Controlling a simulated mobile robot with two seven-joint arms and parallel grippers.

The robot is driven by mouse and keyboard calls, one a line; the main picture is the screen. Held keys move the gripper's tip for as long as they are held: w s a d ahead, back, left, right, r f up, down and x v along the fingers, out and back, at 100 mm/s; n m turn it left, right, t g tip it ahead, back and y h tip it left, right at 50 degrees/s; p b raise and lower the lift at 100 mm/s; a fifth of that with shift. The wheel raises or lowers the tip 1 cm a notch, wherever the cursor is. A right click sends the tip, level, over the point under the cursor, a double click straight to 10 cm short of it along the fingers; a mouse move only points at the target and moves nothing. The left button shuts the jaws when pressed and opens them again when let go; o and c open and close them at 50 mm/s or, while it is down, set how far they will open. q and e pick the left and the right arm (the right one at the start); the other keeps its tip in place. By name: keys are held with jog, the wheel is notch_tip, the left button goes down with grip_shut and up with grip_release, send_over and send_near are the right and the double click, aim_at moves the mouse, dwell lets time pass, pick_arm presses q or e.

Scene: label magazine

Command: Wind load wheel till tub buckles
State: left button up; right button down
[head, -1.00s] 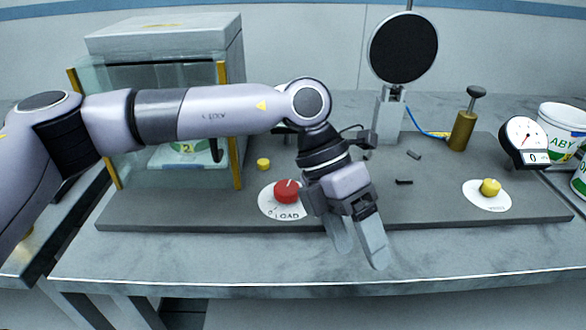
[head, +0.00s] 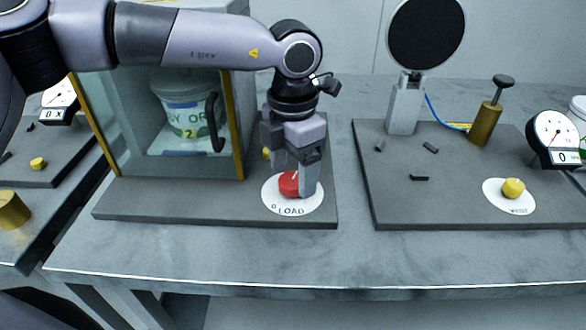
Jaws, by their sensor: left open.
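The red load wheel (head: 289,184) sits on a white round plate (head: 291,208) marked LOAD, on the grey base of the press. My left gripper (head: 294,188) points down over the wheel, with its open fingers around it; whether they touch it I cannot tell. The fingers hide part of the wheel. The white tub (head: 186,112) with green print stands upright inside the clear-walled cabinet (head: 121,110), and its walls look straight. My right gripper is not in view.
A second base at the right carries a black disc (head: 426,32) on a post, a brass plunger (head: 484,122), a dial gauge (head: 555,138) and a yellow knob (head: 513,188). Another station with a dial (head: 60,98) stands at the far left. The front table strip is clear.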

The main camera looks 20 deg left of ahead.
pick_arm(q)
jog(key=shift+f, duration=0.5)
jog(key=c, duration=1.1)
jog(key=shift+o, duration=0.2)
jog(key=shift+m, duration=0.3)
jog(key=shift+m+b, duration=0.45)
jog(key=shift+m, duration=0.35)
jog(key=shift+m+b, duration=0.3)
jog(key=shift+m, duration=1.8)
jog(key=shift+r, duration=0.1)
